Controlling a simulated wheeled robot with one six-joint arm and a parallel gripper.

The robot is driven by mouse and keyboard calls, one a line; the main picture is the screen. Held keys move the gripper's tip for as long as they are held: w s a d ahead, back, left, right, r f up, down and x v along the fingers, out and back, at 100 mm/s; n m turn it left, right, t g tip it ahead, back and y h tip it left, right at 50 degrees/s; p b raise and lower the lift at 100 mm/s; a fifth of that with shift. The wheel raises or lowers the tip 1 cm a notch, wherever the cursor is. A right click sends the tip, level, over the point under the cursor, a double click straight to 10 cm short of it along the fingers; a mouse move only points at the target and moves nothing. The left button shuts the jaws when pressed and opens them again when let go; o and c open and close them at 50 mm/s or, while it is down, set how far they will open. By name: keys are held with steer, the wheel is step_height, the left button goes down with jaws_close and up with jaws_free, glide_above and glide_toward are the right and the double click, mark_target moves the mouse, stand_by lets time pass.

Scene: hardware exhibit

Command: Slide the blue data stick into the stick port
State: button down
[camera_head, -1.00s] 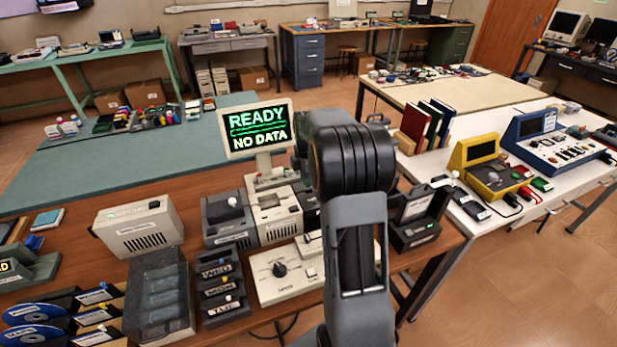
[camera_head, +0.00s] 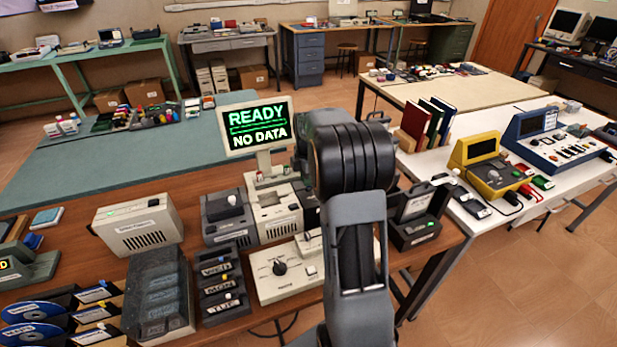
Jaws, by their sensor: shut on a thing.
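My arm rises through the middle of the view, and its thick black joint covers what lies behind it. My gripper is hidden behind the arm, so neither its fingers nor anything in them shows. I cannot make out the blue data stick with certainty. A small blue item (camera_head: 32,241) lies at the far left, too small to identify. I cannot tell which device has the stick port. A cream unit (camera_head: 277,217) stands under a monitor (camera_head: 256,127) reading "READY NO DATA".
On the brown bench stand a vented cream box (camera_head: 138,228), a grey tray (camera_head: 186,318), a rack of labelled cartridges (camera_head: 222,288) and a cream knob panel (camera_head: 268,290). A white table (camera_head: 520,217) at the right holds a yellow device (camera_head: 482,165) and a blue console (camera_head: 547,140).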

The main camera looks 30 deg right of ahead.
steer(key=shift+f+b, duration=0.5)
steer(key=shift+f, duration=0.45)
steer(key=c, duration=1.2)
jaws_free()
steer(key=shift+o, duration=0.2)
step_height(320, 180, up, 8)
steer(key=p, duration=0.6)
steer(key=shift+r, duration=0.1)
